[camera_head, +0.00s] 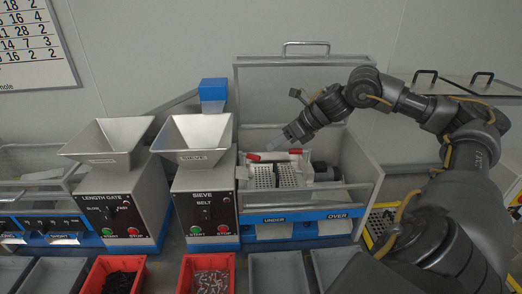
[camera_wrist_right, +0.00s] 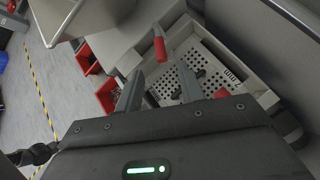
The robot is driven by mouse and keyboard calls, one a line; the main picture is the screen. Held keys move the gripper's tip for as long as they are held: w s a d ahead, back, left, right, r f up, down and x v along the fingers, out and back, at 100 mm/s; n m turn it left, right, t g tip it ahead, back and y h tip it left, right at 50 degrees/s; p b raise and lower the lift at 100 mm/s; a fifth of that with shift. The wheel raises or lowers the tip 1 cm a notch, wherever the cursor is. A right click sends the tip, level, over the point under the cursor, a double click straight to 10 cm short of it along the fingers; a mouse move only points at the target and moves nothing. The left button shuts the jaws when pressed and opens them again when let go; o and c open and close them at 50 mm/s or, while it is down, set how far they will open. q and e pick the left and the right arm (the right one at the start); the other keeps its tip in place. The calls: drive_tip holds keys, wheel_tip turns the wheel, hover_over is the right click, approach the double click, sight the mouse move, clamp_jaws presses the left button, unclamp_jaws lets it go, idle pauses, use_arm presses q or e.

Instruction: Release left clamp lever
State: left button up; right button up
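The sieve drawer holds a perforated plate (camera_head: 275,175) with two red-handled clamp levers. The left clamp lever (camera_head: 253,157) shows at the plate's left back corner. It appears to be the red handle (camera_wrist_right: 160,47) ahead of the fingers in the right wrist view. The other red lever (camera_head: 295,151) is to its right, and its handle (camera_wrist_right: 220,93) shows beside a fingertip. My right gripper (camera_head: 276,143) reaches in from the right above the plate. Its fingers (camera_wrist_right: 158,84) are apart with nothing between them, and touch no lever that I can see. My left gripper is not in view.
The sieve hopper (camera_head: 196,135) and its control box stand just left of the plate. A clear raised cover (camera_head: 300,80) is behind. Red bins (camera_head: 208,272) and grey bins (camera_head: 278,270) line the front. The air above the plate is free.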

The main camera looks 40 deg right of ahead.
drive_tip(key=p+x, duration=0.2)
drive_tip(key=x, duration=0.5)
drive_tip(key=shift+w+f, duration=0.15)
drive_tip(key=shift+f, duration=0.05)
drive_tip(key=shift+a, duration=0.1)
clamp_jaws()
